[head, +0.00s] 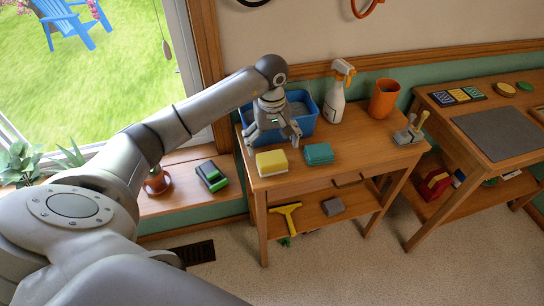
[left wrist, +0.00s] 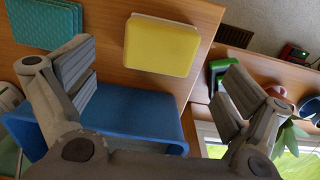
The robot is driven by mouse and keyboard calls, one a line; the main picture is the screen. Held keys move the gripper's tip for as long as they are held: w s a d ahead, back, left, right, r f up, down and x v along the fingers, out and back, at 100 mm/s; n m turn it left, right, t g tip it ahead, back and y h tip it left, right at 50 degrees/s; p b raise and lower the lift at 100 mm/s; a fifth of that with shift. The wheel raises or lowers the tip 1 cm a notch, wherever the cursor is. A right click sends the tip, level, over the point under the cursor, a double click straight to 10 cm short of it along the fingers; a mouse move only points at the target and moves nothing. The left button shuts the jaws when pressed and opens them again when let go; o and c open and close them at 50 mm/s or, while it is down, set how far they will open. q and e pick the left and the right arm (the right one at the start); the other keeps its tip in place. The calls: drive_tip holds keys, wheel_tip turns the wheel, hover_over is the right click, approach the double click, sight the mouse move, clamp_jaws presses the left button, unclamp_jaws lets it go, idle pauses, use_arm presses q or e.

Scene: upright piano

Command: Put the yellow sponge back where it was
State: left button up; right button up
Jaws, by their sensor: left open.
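The yellow sponge (head: 271,163), with a pale lower layer, lies flat at the front left of the wooden table (head: 358,146). My left gripper (head: 273,142) is open and empty, over the table just behind the sponge and in front of the blue tub (head: 312,123). In the left wrist view, the sponge (left wrist: 162,45) shows beyond and between the spread fingers of my left gripper (left wrist: 160,68), with no finger touching it. My right gripper is not in view.
A spray bottle (head: 337,92), an orange cup (head: 384,98) and a small tool holder (head: 410,131) stand on the table. A lower shelf holds a yellow squeegee (head: 287,214) and a grey block (head: 333,206). A green-and-black item (head: 212,176) lies on the windowsill.

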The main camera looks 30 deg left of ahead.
sight(272, 158)
use_arm(q)
wheel_tip(272, 158, up, 5)
idle(0.3)
idle(0.4)
